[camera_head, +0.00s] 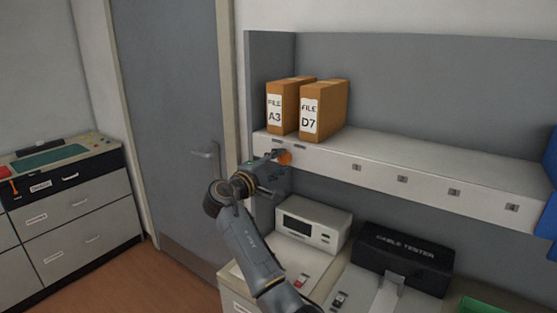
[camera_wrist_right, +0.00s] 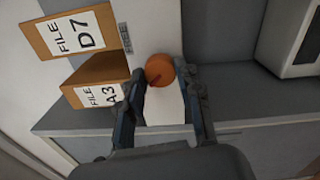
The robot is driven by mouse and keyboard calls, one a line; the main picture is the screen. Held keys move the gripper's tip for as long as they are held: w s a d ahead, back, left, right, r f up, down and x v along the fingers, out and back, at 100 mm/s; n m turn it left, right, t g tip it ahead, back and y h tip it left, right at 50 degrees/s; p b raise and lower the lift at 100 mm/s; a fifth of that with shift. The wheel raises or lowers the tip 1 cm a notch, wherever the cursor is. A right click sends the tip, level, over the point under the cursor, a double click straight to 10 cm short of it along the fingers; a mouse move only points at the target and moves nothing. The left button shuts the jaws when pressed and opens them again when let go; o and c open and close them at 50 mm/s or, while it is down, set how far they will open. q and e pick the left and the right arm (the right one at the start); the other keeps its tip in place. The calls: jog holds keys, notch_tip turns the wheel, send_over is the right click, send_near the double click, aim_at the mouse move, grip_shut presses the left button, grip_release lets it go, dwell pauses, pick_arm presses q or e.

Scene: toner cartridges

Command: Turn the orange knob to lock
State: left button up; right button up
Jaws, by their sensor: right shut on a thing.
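The orange knob (camera_head: 285,157) sits on the front face of the shelf, below the file boxes. In the right wrist view the round orange knob (camera_wrist_right: 159,70) shows between the fingertips, with a dark red mark on it. My right gripper (camera_head: 277,159) is at the shelf's left end, its fingers on either side of the knob. In the right wrist view the right gripper (camera_wrist_right: 163,78) is shut on the knob. The fingers hide part of the knob's edge. My left gripper is not in view.
File boxes A3 (camera_head: 282,115) and D7 (camera_head: 324,108) stand on the shelf (camera_head: 410,170) above the knob. A white device (camera_head: 313,223) and a black cable tester (camera_head: 404,257) stand on the counter below. A grey door (camera_head: 175,130) is to the left.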

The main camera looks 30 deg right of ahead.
jog(key=shift+r, duration=0.1)
dwell(0.3)
jog(key=o, duration=1.1)
jog(key=shift+w, duration=0.1)
jog(key=shift+o, duration=0.2)
jog(key=v, duration=1.2)
